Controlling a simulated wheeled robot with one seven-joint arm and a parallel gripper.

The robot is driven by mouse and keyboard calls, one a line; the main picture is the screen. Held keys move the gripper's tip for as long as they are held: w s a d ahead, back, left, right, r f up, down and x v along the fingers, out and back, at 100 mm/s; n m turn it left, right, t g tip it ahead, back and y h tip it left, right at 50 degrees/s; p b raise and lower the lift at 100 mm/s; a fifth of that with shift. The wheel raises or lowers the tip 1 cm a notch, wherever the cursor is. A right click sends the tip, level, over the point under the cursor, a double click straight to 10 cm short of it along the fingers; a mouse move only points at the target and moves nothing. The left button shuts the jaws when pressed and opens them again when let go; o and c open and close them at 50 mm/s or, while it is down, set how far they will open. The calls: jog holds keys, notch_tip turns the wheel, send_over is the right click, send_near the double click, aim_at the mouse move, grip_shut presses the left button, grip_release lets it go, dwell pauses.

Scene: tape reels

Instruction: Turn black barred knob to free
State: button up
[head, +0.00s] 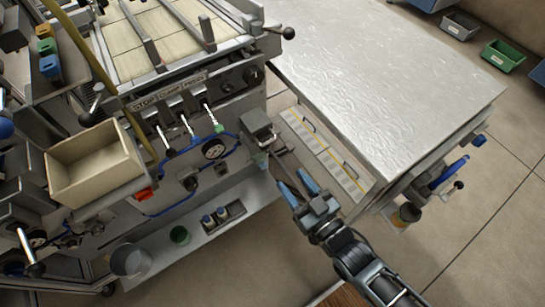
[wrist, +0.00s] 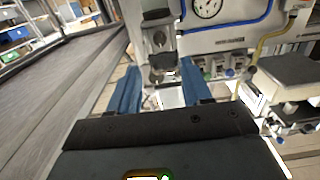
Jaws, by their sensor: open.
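Two black knobs sit at the right end of the machine's front panel in the head view, one (head: 227,87) lower left of the other (head: 253,75). The bar and the setting on each are too small to read, and I cannot tell which is the barred one. My gripper (head: 292,180) is open and empty, well below and right of these knobs, in front of a grey box (head: 258,128) on the machine's corner. In the wrist view its blue fingers (wrist: 160,68) stand apart, with grey fittings beyond them. No knob is between the fingers.
Three levers (head: 187,125) and a gauge (head: 214,148) are on the machine front, with blue hoses. A cream bin (head: 95,165) stands at left. A large pale table (head: 385,80) lies right of the machine, its edge close to my arm.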

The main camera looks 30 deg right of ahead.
aim_at(268, 152)
jog(key=shift+w+f+p, duration=0.15)
jog(key=shift+w+f, duration=0.05)
jog(key=shift+w, duration=1.6)
jog(key=shift+w+f+p, duration=0.15)
jog(key=shift+w+p, duration=0.05)
jog(key=shift+w, duration=1.55)
jog(key=shift+w+f+p, duration=0.15)
jog(key=shift+w+f, duration=0.05)
jog(key=shift+w, duration=1.6)
grip_shut()
